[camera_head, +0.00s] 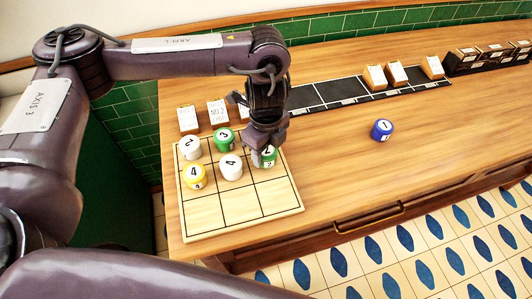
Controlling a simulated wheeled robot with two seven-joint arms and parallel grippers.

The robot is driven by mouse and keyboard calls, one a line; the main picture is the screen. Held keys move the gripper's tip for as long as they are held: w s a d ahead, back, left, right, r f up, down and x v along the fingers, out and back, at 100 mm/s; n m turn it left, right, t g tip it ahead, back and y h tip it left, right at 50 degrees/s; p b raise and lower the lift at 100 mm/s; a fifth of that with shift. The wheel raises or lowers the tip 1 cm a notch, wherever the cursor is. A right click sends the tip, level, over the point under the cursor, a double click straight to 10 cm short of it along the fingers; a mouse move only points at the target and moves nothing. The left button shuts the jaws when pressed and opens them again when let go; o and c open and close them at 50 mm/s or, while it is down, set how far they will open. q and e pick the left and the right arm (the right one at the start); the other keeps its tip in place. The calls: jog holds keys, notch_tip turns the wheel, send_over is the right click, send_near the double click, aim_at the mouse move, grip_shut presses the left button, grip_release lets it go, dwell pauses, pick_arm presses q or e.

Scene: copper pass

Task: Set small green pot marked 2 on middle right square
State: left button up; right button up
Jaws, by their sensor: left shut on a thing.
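The small green pot marked 2 (267,158) is at the right side of the wooden grid board (265,207), in or just over the middle right square. My left gripper (265,150) comes down on it from above and is shut on it. I cannot tell whether the pot's base touches the board. The gripper hides part of the pot and the top right square. My right gripper is not in view.
On the board stand a white pot marked 2 (190,147), a green pot marked 3 (224,139), a yellow pot marked 4 (193,177) and a white pot marked 4 (230,167). The front row is bare. A blue pot marked 1 (381,130) stands apart at right.

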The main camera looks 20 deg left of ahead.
pick_arm(q)
jog(key=shift+f, duration=0.9)
jog(key=shift+f, duration=0.15)
jog(key=o, duration=1.1)
jog(key=shift+c, duration=0.2)
notch_tip(320, 180, up, 12)
jog(key=shift+r, duration=0.2)
